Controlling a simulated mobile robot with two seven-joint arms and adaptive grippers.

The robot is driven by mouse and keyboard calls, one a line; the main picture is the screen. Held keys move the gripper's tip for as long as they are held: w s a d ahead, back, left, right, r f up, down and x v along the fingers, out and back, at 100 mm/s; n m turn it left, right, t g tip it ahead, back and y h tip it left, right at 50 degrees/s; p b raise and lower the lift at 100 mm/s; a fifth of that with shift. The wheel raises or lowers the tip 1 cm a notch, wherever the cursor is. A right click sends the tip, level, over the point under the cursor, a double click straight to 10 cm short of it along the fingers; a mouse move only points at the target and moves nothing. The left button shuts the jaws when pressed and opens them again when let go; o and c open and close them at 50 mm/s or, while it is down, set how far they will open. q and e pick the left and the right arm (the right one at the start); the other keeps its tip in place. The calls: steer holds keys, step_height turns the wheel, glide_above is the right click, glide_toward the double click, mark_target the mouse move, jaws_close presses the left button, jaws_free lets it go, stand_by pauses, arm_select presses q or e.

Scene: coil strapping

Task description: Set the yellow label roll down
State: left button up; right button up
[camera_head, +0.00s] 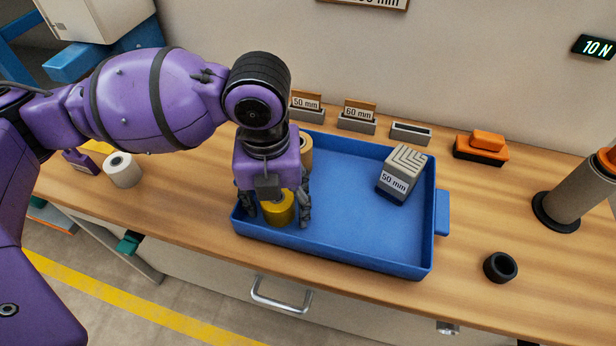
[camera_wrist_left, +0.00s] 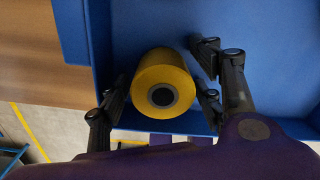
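The yellow label roll (camera_head: 277,207) is upright at the left front corner of the blue tray (camera_head: 345,250), inside its walls. It seems to stand on the tray floor, though its lower edge is partly hidden. My left gripper (camera_head: 277,212) points down over the roll, with its fingers on both sides of it. In the left wrist view the roll (camera_wrist_left: 163,85) shows its dark core, and narrow gaps show between it and the fingers. The left gripper looks open around it. My right gripper is out of view.
A tan roll (camera_head: 306,148) stands behind my gripper, and a grey 50 mm block (camera_head: 400,175) is in the tray's right back. A white roll (camera_head: 122,170) is left of the tray. A black ring (camera_head: 500,267) and a grey post (camera_head: 578,195) are on the right. The tray's middle is clear.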

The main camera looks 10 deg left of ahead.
arm_select(q)
step_height(320, 180, up, 12)
steer(key=p, duration=0.2)
steer(key=shift+r, duration=0.15)
stand_by(0.5)
